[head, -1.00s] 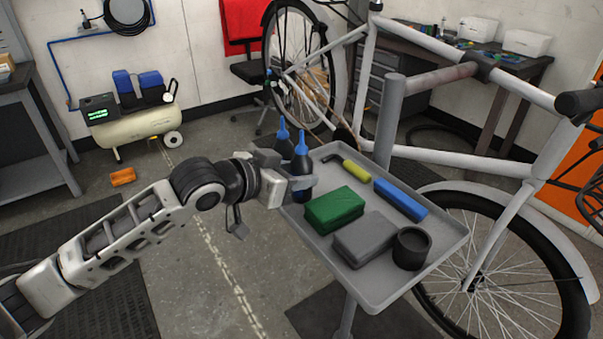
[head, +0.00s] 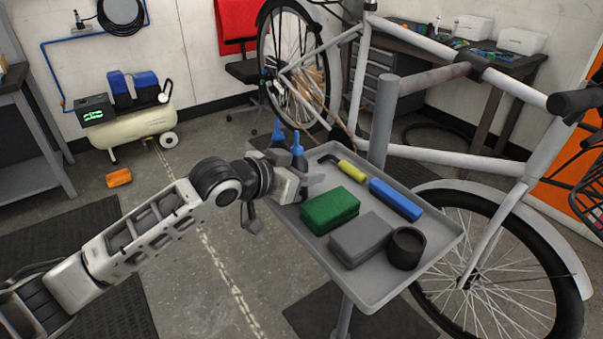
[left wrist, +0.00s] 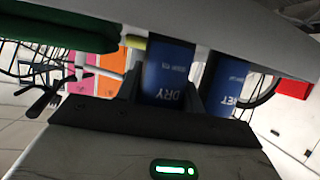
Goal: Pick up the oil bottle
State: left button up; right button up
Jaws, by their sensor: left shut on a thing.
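Two dark bottles with blue nozzles stand side by side at the left end of the grey tray (head: 372,290). My left gripper (head: 301,177) is shut on the nearer bottle (head: 298,157); the fingers hide much of its body. The other bottle (head: 277,138) is just behind and left of it. In the left wrist view, which is upside down, the held bottle (left wrist: 166,72) has a blue label reading "DRY" and sits between the fingers. The "WET" bottle (left wrist: 228,88) is beside it, outside the fingers. I cannot tell whether the held bottle touches the tray. My right gripper is not in view.
The tray also holds a green block (head: 330,210), a grey block (head: 362,238), a black cup (head: 407,248), a blue box (head: 396,199) and a yellow-handled tool (head: 351,172). A white bike frame (head: 455,155) stands close behind the tray.

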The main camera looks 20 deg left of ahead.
aim_at(304, 158)
pick_arm(q)
jog(key=shift+r, duration=0.45)
notch_tip(304, 158, up, 2)
jog(key=shift+r+b, duration=0.15)
jog(key=shift+b, duration=0.15)
jog(key=w+d+r+b+v, duration=0.1)
jog(key=r+b+v, duration=0.1)
jog(key=v, duration=1.4)
jog(key=shift+s+a+r, duration=0.2)
jog(key=shift+r, duration=0.55)
